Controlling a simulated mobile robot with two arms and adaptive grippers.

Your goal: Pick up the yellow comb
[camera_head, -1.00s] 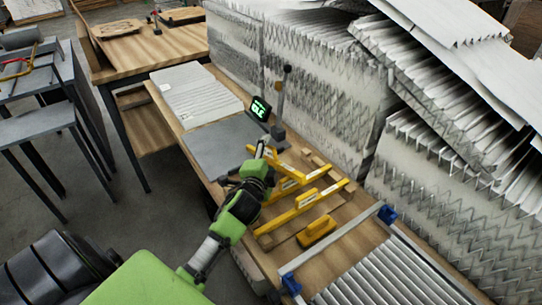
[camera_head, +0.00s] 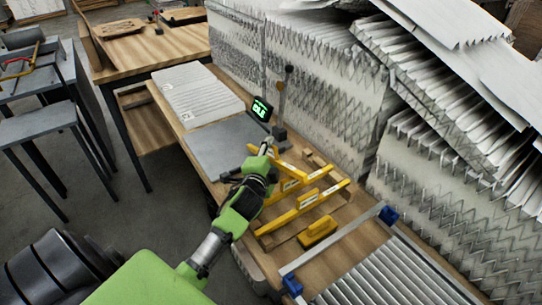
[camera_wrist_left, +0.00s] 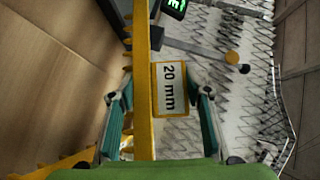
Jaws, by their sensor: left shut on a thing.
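My left gripper (camera_head: 268,152) is at the far end of a group of yellow combs on the workbench. It is shut on a yellow comb (camera_head: 290,170). In the left wrist view the comb's bar (camera_wrist_left: 142,70) runs between the green-padded fingers (camera_wrist_left: 160,118), with teeth on its left side and a "20 mm" label tab (camera_wrist_left: 170,88). The finger contact is partly hidden in the head view by the arm. Another yellow comb (camera_head: 303,207) lies nearer on the bench. My right gripper is not in view.
A small green-lit display (camera_head: 261,109) and a post (camera_head: 281,95) stand just beyond the gripper. A yellow block (camera_head: 318,232) lies nearer. A blue-cornered frame (camera_head: 335,245) borders pleated filter material (camera_head: 385,280). Stacked filters (camera_head: 320,90) wall off the right. A grey plate (camera_head: 225,147) lies left.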

